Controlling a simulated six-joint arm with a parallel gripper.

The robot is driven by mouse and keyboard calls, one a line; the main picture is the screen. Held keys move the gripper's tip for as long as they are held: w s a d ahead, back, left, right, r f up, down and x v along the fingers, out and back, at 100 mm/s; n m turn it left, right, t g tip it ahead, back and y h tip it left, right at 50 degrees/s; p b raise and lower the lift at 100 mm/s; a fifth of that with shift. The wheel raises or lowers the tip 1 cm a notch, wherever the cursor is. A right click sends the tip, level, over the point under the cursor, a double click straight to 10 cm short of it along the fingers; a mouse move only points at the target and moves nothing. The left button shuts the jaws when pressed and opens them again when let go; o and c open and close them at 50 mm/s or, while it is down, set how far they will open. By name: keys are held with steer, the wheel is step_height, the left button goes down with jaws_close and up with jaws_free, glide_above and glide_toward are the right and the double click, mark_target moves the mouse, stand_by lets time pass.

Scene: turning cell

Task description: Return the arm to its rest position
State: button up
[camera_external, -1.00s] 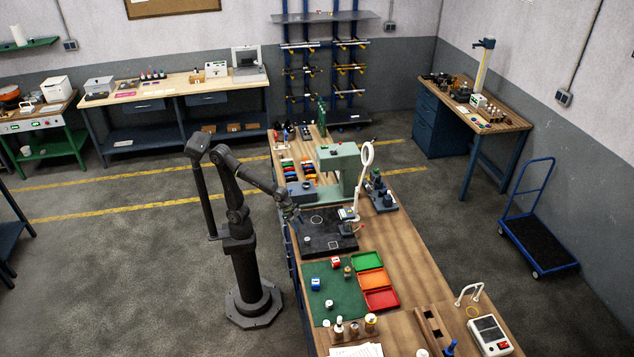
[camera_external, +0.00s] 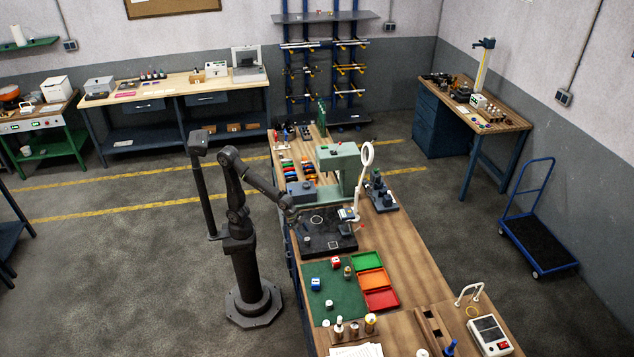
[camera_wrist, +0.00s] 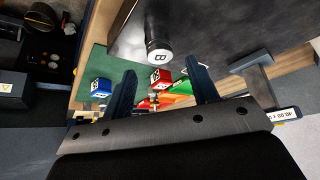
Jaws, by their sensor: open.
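My gripper (camera_external: 292,214) is at the end of my arm, above the left edge of the black plate (camera_external: 340,226) on the workbench. In the wrist view my gripper (camera_wrist: 160,86) shows two dark fingers spread apart. Nothing is held between them. A grey cylinder marked B (camera_wrist: 159,52) stands on the black plate beyond the fingertips, apart from them. A blue block (camera_wrist: 101,88) and a red block (camera_wrist: 161,77) are on the green mat farther off. My arm is bent at the elbow, reaching right from its pedestal.
The green mat (camera_external: 345,299) lies in front of the plate, with green, orange and red trays (camera_external: 371,282) on its right. A green press frame (camera_external: 340,160) and a white ring lamp (camera_external: 366,157) stand behind the plate. Open floor lies left of my base.

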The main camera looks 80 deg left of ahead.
mark_target(307, 238)
steer(key=x, duration=0.6)
steer(key=shift+f, duration=0.2)
steer(key=shift+r, duration=0.15)
